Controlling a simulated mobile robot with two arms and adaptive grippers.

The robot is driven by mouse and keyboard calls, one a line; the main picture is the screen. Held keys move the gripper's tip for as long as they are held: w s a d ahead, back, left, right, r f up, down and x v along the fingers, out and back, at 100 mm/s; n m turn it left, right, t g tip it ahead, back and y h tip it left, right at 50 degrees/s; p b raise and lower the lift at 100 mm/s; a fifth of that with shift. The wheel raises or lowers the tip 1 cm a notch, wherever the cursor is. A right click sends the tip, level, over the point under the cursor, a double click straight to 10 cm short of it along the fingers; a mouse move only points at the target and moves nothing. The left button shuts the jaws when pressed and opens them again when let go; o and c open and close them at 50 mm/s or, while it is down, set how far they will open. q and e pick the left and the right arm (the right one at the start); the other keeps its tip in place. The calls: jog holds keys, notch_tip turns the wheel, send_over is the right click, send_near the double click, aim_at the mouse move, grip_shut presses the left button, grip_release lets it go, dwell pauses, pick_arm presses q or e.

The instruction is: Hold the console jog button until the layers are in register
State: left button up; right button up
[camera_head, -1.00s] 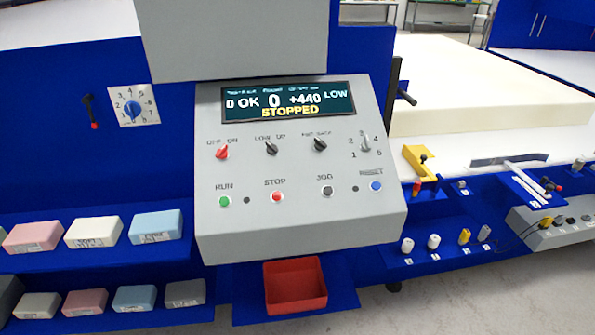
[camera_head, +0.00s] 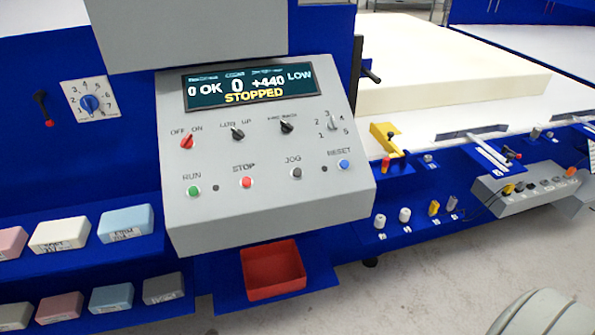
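The grey console (camera_head: 265,195) stands in the middle of the view with a sloped face. Its JOG button (camera_head: 296,173) is a small dark grey button in the lower row, between the red STOP button (camera_head: 247,182) and the blue RESET button (camera_head: 343,164). The green RUN button (camera_head: 194,191) is at the left of that row. The display (camera_head: 250,86) reads "0 OK", "0", "+440", "LOW" and "STOPPED". Nothing touches the JOG button. Neither of my grippers is in view.
A red tray (camera_head: 274,271) sits below the console. Foam blocks (camera_head: 126,223) lie on blue shelves at the left. A large cream foam slab (camera_head: 450,65) lies behind right. A yellow fixture (camera_head: 386,138) and several small pegs stand right of the console.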

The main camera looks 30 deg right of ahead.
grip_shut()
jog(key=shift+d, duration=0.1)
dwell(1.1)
